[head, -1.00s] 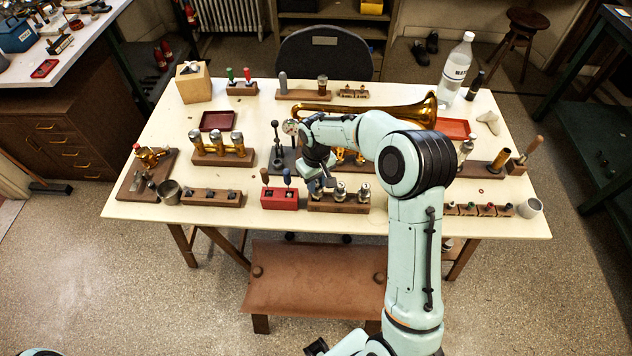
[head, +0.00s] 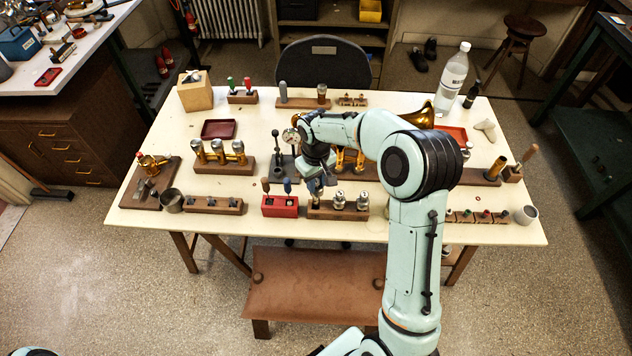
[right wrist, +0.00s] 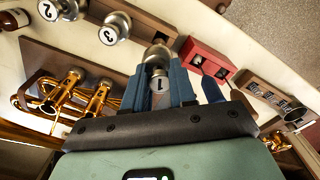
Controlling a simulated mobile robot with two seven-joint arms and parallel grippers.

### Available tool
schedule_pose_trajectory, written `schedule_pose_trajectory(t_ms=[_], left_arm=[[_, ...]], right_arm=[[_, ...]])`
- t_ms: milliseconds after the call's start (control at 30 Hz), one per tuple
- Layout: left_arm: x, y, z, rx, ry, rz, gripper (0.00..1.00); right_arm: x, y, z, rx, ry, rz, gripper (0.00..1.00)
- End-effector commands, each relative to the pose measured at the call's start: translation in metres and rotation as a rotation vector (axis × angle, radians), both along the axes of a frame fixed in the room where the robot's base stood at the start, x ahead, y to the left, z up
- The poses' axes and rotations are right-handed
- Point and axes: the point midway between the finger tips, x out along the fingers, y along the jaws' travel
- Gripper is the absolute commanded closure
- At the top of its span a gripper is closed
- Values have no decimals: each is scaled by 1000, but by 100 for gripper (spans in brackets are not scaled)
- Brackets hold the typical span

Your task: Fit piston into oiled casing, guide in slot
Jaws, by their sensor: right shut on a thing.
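My right gripper (head: 315,188) points down at the left end of a wooden piston block (head: 325,213) near the table's front edge. In the right wrist view its blue fingers (right wrist: 160,78) are shut on the piston marked 1 (right wrist: 158,84). I cannot tell whether that piston is clear of the block. Two more silver-capped pistons (head: 338,200) (head: 362,200) stand upright in the block to its right. Brass valve casings (head: 359,160) stand behind, partly hidden by my right arm; they also show in the right wrist view (right wrist: 97,100). My left gripper is out of view.
A rack with brass cylinders (head: 222,168) is further left. A brass horn bell (head: 421,116) lies behind my arm. Bare tabletop shows left of the red tray (head: 218,129).

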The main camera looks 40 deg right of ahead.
Motion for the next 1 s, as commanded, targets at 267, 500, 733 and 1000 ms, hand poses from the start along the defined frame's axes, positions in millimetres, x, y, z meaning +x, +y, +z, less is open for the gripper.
schedule_pose_trajectory(t_ms=[267, 500, 733, 1000], left_arm=[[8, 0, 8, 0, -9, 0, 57], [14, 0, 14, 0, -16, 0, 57], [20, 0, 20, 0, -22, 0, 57], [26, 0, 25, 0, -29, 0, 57]], right_arm=[[1, 0, 14, 1, -2, 0, 100], [1, 1, 25, 1, -3, 0, 100], [1, 0, 36, 1, -3, 0, 100], [1, 1, 45, 1, -2, 0, 100]])
